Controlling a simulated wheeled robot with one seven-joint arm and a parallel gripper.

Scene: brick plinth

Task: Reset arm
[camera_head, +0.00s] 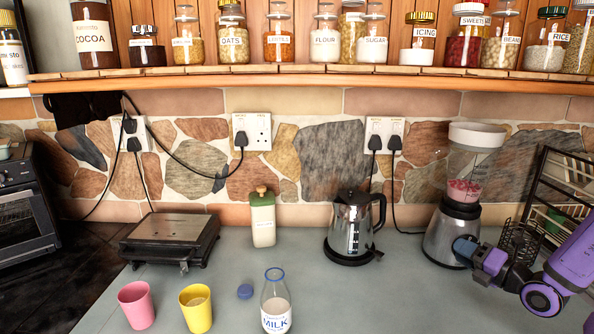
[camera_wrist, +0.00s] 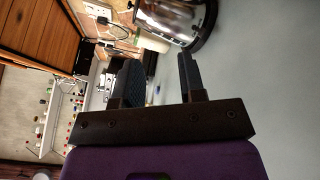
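My gripper (camera_wrist: 159,60) shows in the wrist view with its two dark fingers apart and nothing held between them. The wrist view is turned sideways, with the counter on the right and the wooden shelf on the left. My purple arm comes in from the right edge of the head view, in front of the rack and close to the blender (camera_head: 452,232). I cannot tell whether it touches the blender. The fingers are hard to make out in the head view.
A metal kettle (camera_head: 352,226) stands left of the blender and also shows ahead in the wrist view (camera_wrist: 180,18). A dark rack (camera_head: 560,185) is at the right. A milk bottle (camera_head: 275,305), pink cup (camera_head: 136,305) and yellow cup (camera_head: 196,309) stand in front. The right front counter is clear.

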